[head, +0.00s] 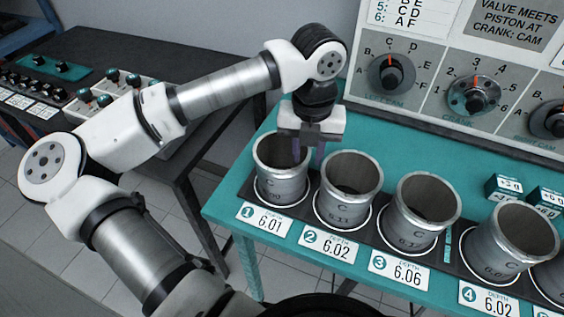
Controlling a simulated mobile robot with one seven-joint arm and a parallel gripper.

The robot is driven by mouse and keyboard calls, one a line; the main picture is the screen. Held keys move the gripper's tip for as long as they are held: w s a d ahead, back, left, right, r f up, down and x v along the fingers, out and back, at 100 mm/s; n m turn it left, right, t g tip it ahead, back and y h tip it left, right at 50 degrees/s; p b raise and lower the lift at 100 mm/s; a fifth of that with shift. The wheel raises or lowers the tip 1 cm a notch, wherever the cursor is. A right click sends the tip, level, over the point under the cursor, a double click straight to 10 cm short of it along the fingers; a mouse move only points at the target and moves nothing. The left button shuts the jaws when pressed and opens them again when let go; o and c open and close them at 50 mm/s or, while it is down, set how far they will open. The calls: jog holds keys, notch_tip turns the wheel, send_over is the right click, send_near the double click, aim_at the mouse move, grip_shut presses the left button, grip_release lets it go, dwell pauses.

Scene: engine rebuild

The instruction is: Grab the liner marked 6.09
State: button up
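Several grey metal liners stand upright in a row on the teal bench. The first liner (280,182), above plate 1, has a marking that ends in what looks like 00 or 09; I cannot tell which. The second liner (348,203) appears marked 6.11. The third liner (412,230) has a marking close to 6.17, and the fourth liner (495,262) one close to 6.07. My gripper (309,153) points down at the first liner's right rim. Its fingers are apart, one over the mouth and one just outside the wall. No liner is lifted.
Numbered depth plates (263,220) line the front of the dark rack strip. A grey control panel (460,70) with dials stands behind the liners. Small dark blocks (503,187) sit at the right. A dark side table (130,50) with switch boxes is at the left.

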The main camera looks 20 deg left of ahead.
aim_at(306, 168)
jog(key=shift+w+f+p, duration=0.1)
jog(key=shift+f+p, duration=0.95)
jog(key=shift+f, duration=1.6)
grip_shut()
